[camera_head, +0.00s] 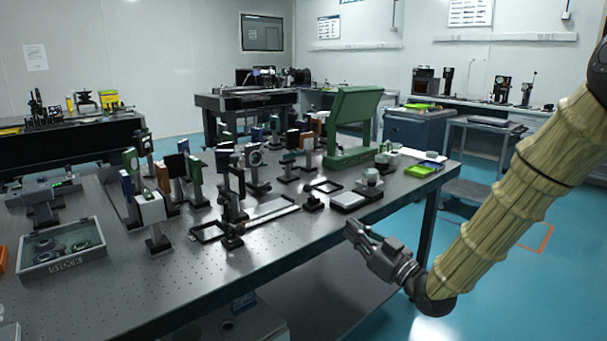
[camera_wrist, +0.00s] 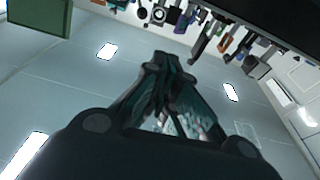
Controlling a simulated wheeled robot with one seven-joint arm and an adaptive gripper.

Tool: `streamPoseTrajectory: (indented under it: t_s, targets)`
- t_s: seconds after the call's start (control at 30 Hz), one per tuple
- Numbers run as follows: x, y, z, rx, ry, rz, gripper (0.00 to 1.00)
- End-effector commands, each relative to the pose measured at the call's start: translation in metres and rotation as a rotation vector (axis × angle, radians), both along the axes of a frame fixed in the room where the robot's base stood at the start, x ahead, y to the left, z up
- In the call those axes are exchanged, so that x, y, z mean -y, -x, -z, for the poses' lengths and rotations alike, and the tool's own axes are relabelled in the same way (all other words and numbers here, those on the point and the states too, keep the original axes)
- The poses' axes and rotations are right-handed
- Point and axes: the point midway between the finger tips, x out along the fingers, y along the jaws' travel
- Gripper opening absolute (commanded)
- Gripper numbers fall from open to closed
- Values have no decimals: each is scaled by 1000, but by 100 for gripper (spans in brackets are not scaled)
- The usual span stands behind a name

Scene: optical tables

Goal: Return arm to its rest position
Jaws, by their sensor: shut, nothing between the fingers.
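My arm comes in from the right edge in the head view, with yellowish ribbed covering on its links, and bends at a dark elbow near the bottom right. My gripper (camera_head: 352,228) is dark grey and shut with nothing between its fingers. It points up and left, in front of the near right edge of the optical table (camera_head: 290,258). In the wrist view my gripper (camera_wrist: 163,62) shows its fingers closed together, with the ceiling and its lights behind and table items upside down at the top.
The table carries several optical mounts, a grey box (camera_head: 62,250) at left and a green stand (camera_head: 352,128) at the back. A blue-grey cart (camera_head: 480,150) stands behind at right. Blue floor (camera_head: 480,270) is open to the right of the table.

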Motion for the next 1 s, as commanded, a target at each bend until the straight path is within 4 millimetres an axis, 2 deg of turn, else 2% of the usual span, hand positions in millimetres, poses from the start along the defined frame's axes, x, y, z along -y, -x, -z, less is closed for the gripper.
streamPoseTrajectory:
  t_s: [0.17, 0.23, 0.4, 0.47, 0.6, 0.77, 0.9, 1.0]
  targets:
    - [2, 7, 70, -160, 39, 51, 0]
    - [5, 13, 107, -246, 61, 80, 0]
    - [14, 43, 201, -474, 123, 151, 0]
    - [18, 57, 233, -553, 146, 175, 0]
    - [28, 98, 302, -740, 202, 231, 0]
    - [43, 156, 372, -950, 269, 293, 0]
    - [56, 217, 425, -1136, 330, 346, 0]
    - [66, 264, 455, -1266, 376, 385, 0]
